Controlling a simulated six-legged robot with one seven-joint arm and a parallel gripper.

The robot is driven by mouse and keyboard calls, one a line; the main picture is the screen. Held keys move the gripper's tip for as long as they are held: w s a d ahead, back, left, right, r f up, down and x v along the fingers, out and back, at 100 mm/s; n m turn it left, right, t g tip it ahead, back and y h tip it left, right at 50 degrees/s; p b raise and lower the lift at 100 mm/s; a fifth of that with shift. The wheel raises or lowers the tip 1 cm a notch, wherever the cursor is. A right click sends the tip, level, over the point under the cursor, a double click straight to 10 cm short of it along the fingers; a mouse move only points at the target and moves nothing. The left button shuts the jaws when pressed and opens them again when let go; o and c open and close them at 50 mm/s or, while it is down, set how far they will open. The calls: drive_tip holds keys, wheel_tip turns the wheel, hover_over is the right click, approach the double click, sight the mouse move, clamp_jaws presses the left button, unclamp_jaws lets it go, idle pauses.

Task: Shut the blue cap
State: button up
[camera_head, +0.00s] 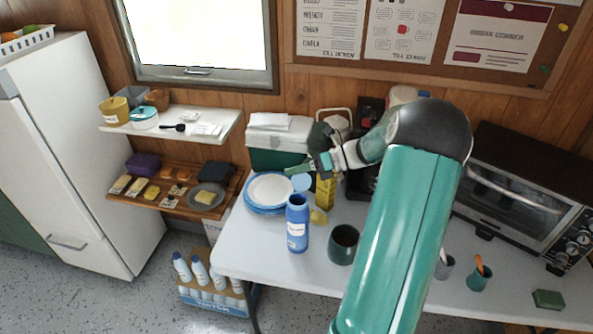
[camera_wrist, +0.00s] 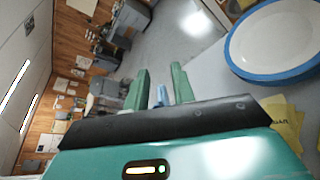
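The blue bottle (camera_head: 297,230) with a white label stands upright on the white table. Its light blue round cap (camera_head: 302,182) stands tipped up behind the bottle's mouth, so it looks open. My gripper (camera_head: 298,168) is just above and behind the cap, pointing left; I cannot tell if it touches. In the wrist view my two green fingers (camera_wrist: 160,80) are apart. A small blue piece shows in the gap between them; I cannot tell what it is.
White plates with blue rims (camera_head: 268,190) lie to the bottle's left. A dark green mug (camera_head: 343,243) stands close to its right, and a yellow carton (camera_head: 325,194) behind. A green and white cooler (camera_head: 277,142) stands at the back. The table's front left is clear.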

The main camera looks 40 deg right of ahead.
sight(290, 203)
clamp_jaws()
drive_tip(key=a+n+h, duration=0.1)
drive_tip(key=s+r+n+t+h, duration=0.1)
drive_tip(key=n, duration=0.1)
drive_tip(key=shift+s+a+r, duration=0.1)
drive_tip(key=shift+s+a, duration=0.05)
drive_tip(key=shift+a, duration=0.25)
drive_tip(key=a+n+h, duration=0.1)
drive_tip(key=n, duration=0.1)
drive_tip(key=s+a+n+t+h, duration=0.1)
drive_tip(key=n, duration=0.1)
drive_tip(key=shift+s+t, duration=0.3)
drive_tip(key=a+n+t+h, duration=0.1)
drive_tip(key=n, duration=0.1)
drive_tip(key=s+a+f+n+t, duration=0.1)
drive_tip(key=n, duration=0.1)
drive_tip(key=s+f+n+t+h, duration=0.1)
drive_tip(key=n, duration=0.1)
drive_tip(key=shift+s+a+f+h, duration=0.1)
drive_tip(key=shift+a+f+h, duration=0.05)
drive_tip(key=shift+a+h, duration=0.2)
drive_tip(key=shift+s+a+f+n+t, duration=0.15)
drive_tip(key=shift+f+n+t, duration=0.3)
drive_tip(key=shift+n, duration=0.45)
drive_tip(key=shift+a, duration=0.1)
